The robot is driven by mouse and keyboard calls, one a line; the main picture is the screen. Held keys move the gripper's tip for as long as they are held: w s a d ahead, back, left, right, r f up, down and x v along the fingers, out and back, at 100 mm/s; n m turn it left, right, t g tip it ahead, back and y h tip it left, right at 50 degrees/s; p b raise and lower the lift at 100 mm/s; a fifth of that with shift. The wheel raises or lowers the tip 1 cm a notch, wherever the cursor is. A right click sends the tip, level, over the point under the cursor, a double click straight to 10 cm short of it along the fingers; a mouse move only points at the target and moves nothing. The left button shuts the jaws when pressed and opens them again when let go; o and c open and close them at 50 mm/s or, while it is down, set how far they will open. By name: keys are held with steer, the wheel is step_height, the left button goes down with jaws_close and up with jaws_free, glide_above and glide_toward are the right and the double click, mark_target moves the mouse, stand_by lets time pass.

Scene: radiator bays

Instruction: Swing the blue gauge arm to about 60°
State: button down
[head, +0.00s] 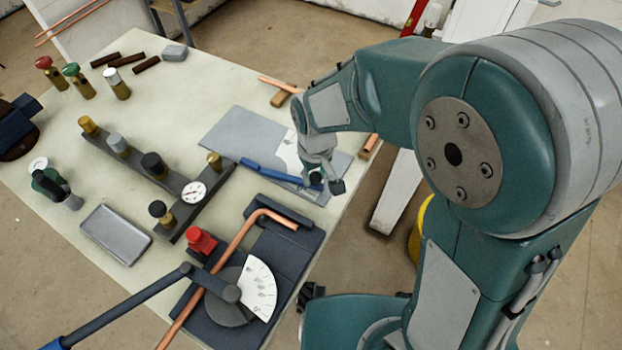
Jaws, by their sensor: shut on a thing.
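The blue gauge arm (268,171) is a thin blue bar lying across a grey plate (232,134) at the table's right side. It runs from upper left to lower right in the head view. A white scale sheet (289,155) lies on the plate beside it; its marks are too small to read. My gripper (326,184) points down at the right end of the blue arm and is shut on it. The jaws partly hide that end, so the exact grip cannot be seen.
A pipe bender with a white dial (260,284), copper pipe (224,255) and long handle (125,308) stands in front. A valve manifold (148,171) and grey tray (115,234) are to the left. Copper pieces (279,85) lie behind. Bare tabletop shows at back left.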

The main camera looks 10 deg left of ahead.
steer(key=w+n, duration=0.6)
steer(key=shift+w+a+f, duration=0.1)
steer(key=shift+w+a, duration=0.05)
steer(key=shift+w, duration=0.2)
steer(key=shift+w+a+n, duration=0.4)
steer(key=shift+w+n, duration=0.35)
steer(key=shift+n, duration=0.15)
steer(key=shift+w+a+n, duration=0.35)
steer(key=shift+w+n, duration=0.4)
steer(key=shift+n, duration=0.15)
steer(key=shift+c, duration=1.9)
jaws_free()
steer(key=shift+w, duration=0.1)
step_height(320, 180, up, 12)
